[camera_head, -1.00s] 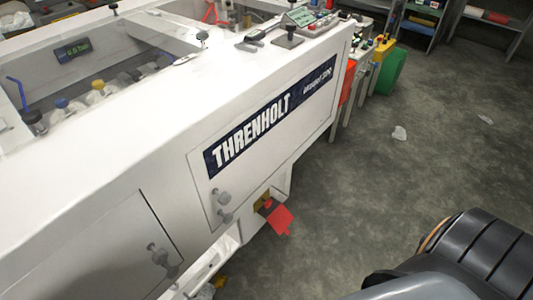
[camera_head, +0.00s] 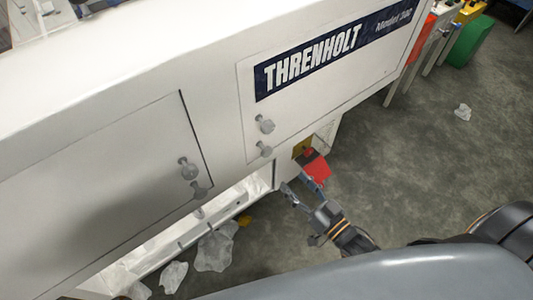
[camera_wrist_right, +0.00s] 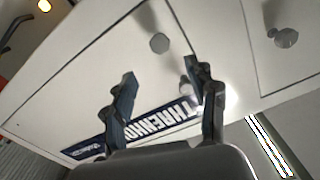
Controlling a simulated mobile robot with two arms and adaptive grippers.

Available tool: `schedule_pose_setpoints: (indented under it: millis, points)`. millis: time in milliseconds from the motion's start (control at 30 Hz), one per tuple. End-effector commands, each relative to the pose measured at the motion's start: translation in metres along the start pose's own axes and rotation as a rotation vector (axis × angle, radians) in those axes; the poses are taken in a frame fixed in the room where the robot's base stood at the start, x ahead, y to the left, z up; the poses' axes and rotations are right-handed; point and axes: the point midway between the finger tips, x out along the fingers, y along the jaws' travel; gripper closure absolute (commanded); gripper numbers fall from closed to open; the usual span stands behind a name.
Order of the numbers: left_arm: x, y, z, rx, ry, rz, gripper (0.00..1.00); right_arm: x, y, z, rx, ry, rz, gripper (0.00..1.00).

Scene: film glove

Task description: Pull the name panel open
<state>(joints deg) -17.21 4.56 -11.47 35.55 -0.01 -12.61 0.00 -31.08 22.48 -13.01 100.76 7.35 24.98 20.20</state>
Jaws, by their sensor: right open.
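The name panel (camera_head: 335,90) is a white door on the machine's front with a dark blue THRENHOLT plate. It looks closed, flush with the machine. Two round grey knobs (camera_head: 265,125) sit at its left edge, one above the other. My right gripper (camera_head: 294,183) is below and in front of the knobs, open and empty. In the right wrist view the panel (camera_wrist_right: 90,95) fills the middle; one knob (camera_wrist_right: 159,43) shows beyond the fingertips, and another is partly hidden by the right-hand finger. The left gripper is not in view.
A second white panel (camera_head: 95,190) with its own knobs is to the left. A red switch handle (camera_head: 315,168) on a yellow plate juts out below the name panel, close to my gripper. Crumpled pale scraps (camera_head: 214,251) lie on the floor. Open floor is at right.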

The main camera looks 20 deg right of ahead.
Motion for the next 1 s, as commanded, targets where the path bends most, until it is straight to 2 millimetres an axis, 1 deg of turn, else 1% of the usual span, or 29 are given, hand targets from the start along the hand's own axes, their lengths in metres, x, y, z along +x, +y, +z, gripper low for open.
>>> schedule_pose_setpoints:
  millis: [167,400,600,700,800,1000]
  points:
    - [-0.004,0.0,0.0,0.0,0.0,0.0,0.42,0.026,-0.001,-0.003,-0.001,0.004,-0.001,0.43]
    - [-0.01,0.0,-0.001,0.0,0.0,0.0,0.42,0.078,0.0,-0.003,-0.002,0.004,0.001,0.43]
    - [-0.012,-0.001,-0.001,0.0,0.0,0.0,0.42,0.114,0.0,-0.002,-0.002,0.001,0.001,0.43]
    - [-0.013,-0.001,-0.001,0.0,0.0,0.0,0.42,0.125,0.001,-0.001,-0.002,0.0,0.001,0.43]
    - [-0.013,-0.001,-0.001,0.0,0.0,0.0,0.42,0.132,0.0,0.0,-0.001,-0.001,0.001,0.43]
    - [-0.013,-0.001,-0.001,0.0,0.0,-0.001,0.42,0.135,0.0,0.0,-0.002,-0.002,0.001,0.43]
